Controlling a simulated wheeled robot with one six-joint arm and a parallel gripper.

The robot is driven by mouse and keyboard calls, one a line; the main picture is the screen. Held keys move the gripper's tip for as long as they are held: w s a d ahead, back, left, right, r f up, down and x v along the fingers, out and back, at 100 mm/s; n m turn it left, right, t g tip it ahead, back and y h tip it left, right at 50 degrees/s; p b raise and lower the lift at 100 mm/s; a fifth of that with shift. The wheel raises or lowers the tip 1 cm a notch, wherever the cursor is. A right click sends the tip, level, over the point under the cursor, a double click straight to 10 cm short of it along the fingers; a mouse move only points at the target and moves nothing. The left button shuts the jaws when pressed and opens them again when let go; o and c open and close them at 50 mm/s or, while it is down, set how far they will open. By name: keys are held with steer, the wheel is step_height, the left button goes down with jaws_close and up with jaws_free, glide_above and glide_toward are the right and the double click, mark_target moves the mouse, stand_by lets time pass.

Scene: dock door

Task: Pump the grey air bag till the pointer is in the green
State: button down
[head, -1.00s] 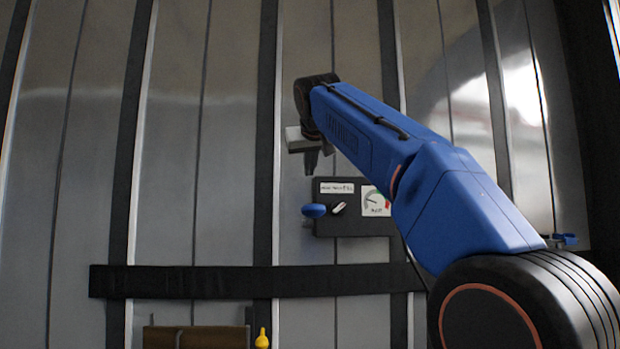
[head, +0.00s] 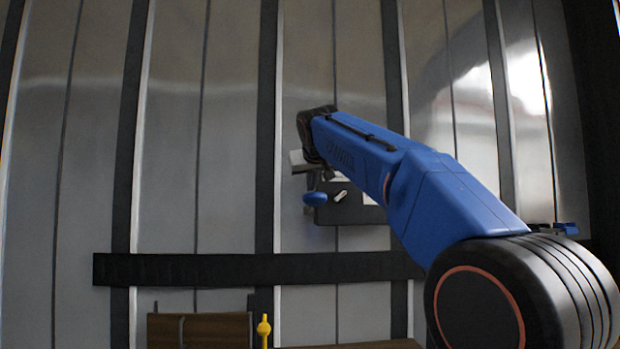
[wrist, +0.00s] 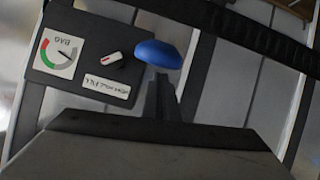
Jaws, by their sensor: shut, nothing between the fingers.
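The dark control panel (head: 345,210) is on the ribbed metal wall, partly behind my arm; it also shows in the wrist view (wrist: 105,75). Its white gauge (wrist: 60,53) has green and red zones; the thin pointer seems to lie outside the green, on the other side of the dial. A small white-and-red knob (wrist: 113,60) sits beside it. A blue rounded knob (head: 315,198) is at the panel's left in the head view and just beyond my fingertips in the wrist view (wrist: 158,54). My gripper (wrist: 160,82) is shut and empty; contact is unclear. I cannot identify the grey air bag.
A black strap (head: 200,269) runs across the wall below the panel. A brown box (head: 200,331) and a yellow piece (head: 264,329) are at the bottom. A small blue fitting (head: 565,228) is at the right. The wall left of the panel is clear.

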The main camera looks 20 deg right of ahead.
mark_target(309, 196)
steer(key=shift+s+f, duration=0.1)
steer(key=shift+f, duration=0.15)
steer(key=shift+s+f+t, duration=0.3)
steer(key=shift+f, duration=0.5)
step_height(309, 196, down, 7)
steer(key=s, duration=0.1)
steer(key=shift+a+r, duration=0.15)
steer(key=shift+a, duration=0.1)
steer(key=shift+t, duration=0.4)
steer(key=r, duration=0.3)
steer(key=s+a+r, duration=0.1)
steer(key=r, duration=0.1)
steer(key=shift+a+r, duration=0.1)
steer(key=shift+r, duration=0.1)
steer(key=f+v, duration=0.1)
steer(key=v, duration=0.8)
steer(key=shift+s+f, duration=0.15)
steer(key=shift+s, duration=0.35)
